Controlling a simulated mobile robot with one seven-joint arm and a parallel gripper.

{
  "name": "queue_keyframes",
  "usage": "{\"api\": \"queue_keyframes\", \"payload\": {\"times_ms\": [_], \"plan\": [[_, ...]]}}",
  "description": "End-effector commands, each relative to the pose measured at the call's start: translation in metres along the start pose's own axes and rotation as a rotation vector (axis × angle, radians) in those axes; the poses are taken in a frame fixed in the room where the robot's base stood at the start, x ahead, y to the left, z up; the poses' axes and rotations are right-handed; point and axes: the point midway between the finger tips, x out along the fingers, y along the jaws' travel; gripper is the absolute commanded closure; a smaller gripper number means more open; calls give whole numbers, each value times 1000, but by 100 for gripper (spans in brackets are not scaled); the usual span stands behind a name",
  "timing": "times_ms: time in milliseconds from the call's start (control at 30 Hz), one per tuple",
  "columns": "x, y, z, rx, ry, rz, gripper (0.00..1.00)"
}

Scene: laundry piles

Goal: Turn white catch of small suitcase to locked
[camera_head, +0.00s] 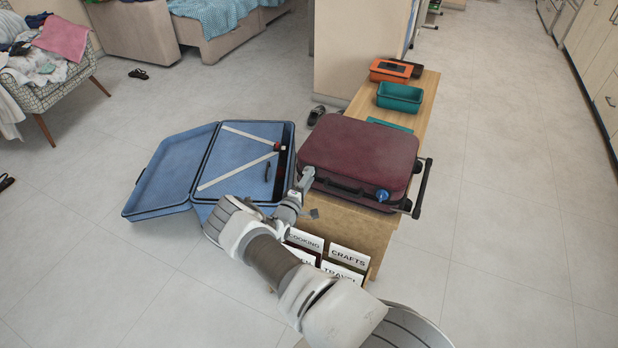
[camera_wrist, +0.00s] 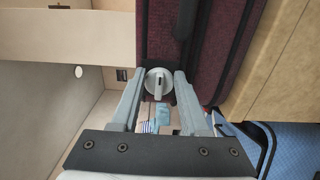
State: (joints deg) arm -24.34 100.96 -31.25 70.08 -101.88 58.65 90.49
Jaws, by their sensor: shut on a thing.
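The small maroon suitcase (camera_head: 362,150) lies closed on the wooden bench. Its dark side fills the upper middle of the wrist view (camera_wrist: 158,30). The white catch (camera_wrist: 158,84) is a round knob with a raised ridge on that side. My gripper (camera_wrist: 161,76) is shut on the catch, one finger on each side of it. In the head view my gripper (camera_head: 305,178) is at the suitcase's near left corner, and the catch there is hidden behind it. A blue round knob (camera_head: 382,195) shows farther right on the suitcase's front.
A large blue suitcase (camera_head: 170,172) lies open on the left. Teal (camera_head: 400,97) and orange (camera_head: 390,70) containers stand at the bench's far end. Labelled card dividers (camera_head: 348,257) stand under my arm at the bench's near end. The floor on the right is clear.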

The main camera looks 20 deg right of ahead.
Motion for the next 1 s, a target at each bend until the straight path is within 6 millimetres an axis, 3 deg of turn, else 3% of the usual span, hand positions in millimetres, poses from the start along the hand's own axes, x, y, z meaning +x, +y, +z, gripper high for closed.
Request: {"api": "queue_keyframes", "payload": {"times_ms": [400, 433, 600, 1000], "plan": [[0, 0, -2, 8, 3, -1, 100], [0, 0, -2, 8, 3, -1, 54], [0, 0, -1, 8, 2, -1, 26], [-9, 1, -1, 6, 2, -2, 26]]}}
